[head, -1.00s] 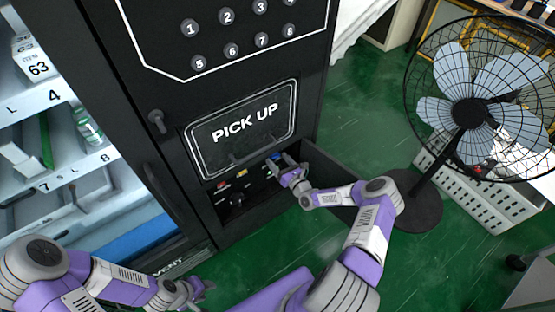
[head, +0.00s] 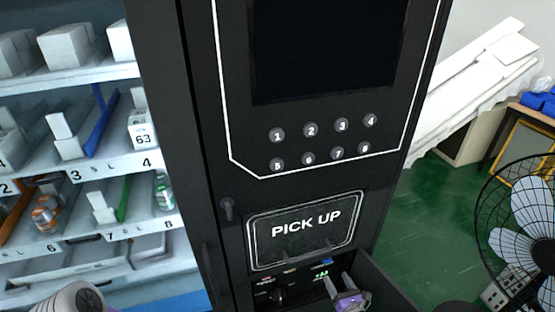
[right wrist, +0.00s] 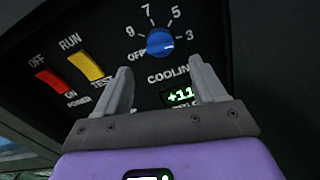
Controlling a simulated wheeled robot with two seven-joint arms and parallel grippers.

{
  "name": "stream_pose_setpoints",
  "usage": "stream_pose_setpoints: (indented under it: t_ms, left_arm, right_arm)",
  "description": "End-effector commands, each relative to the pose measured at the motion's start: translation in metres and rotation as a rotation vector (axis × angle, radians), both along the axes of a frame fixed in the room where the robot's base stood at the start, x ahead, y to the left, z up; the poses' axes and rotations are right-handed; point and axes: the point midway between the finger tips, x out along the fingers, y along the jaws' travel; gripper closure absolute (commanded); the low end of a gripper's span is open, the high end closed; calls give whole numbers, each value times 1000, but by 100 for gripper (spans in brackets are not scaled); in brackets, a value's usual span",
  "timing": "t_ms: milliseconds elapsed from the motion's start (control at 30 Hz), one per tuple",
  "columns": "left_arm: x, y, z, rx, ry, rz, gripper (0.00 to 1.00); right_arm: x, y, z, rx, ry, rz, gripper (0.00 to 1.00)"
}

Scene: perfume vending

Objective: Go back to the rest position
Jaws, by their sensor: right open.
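My right gripper (head: 338,281) is at the bottom of the head view, in front of the vending machine's lower control panel (head: 268,283). In the right wrist view its two grey fingers (right wrist: 160,70) are apart with nothing between them. A blue cooling knob (right wrist: 160,42) shows beyond and between the fingertips; whether they touch the panel is unclear. A small green-lit display (right wrist: 180,97) is partly hidden by the right finger. Red (right wrist: 54,82) and yellow (right wrist: 85,66) switches are to the left. My left gripper is out of view; only a link of my left arm shows at bottom left.
The black machine has a PICK UP flap (head: 305,229) and numbered buttons (head: 311,130). Stocked shelves (head: 85,165) are at left. An open panel door (head: 385,283) stands just right of my right gripper. A fan (head: 530,225) stands at far right on green floor (head: 430,215).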

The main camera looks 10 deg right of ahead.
Motion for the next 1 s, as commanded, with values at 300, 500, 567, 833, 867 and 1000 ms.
stream_pose_setpoints:
  t_ms: [300,500,567,833,867,1000]
  left_arm:
    - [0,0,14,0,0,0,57]
    - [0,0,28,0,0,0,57]
    - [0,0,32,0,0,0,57]
    - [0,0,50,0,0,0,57]
    - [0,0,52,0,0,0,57]
    - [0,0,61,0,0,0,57]
  right_arm:
    - [10,69,5,-301,118,154,30]
    - [-6,144,4,-716,216,416,30]
    - [-16,163,5,-842,230,508,30]
    - [-81,229,13,-1379,179,984,30]
    - [-89,233,16,-1435,161,1040,30]
    - [-133,250,27,-1667,50,1316,30]
